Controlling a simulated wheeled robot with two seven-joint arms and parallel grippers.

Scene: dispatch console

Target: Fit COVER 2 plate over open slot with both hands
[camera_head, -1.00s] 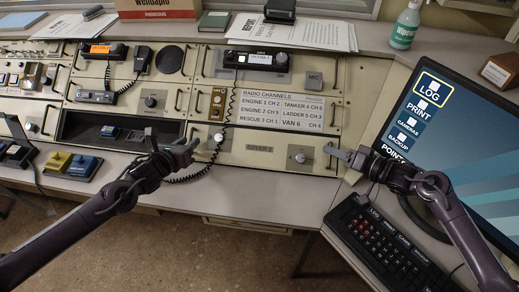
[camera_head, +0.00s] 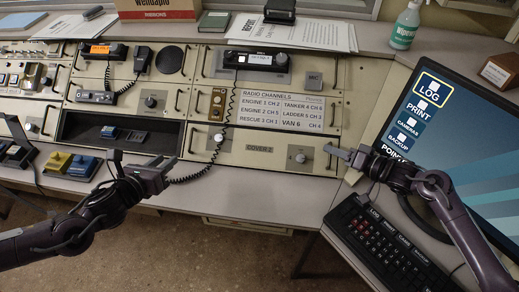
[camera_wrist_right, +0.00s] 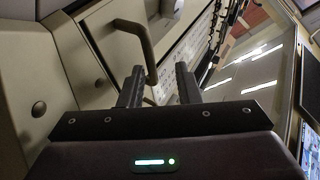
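The COVER 2 plate (camera_head: 240,148) is a beige panel with a knob at its right. It sits in the lower console row, right of the dark open slot (camera_head: 140,136). My left gripper (camera_head: 168,165) is in front of the slot's lower right, left of the plate, and looks open and empty. My right gripper (camera_head: 340,152) is at the plate's right end. In the right wrist view its two fingers (camera_wrist_right: 158,88) are apart, with a curved handle (camera_wrist_right: 146,52) just ahead of and between them; I cannot tell whether they touch it.
A coiled cord (camera_head: 225,118) hangs down near the plate's left end. The keyboard (camera_head: 385,240) and monitor (camera_head: 470,140) are at right. The desk strip below the plate is clear.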

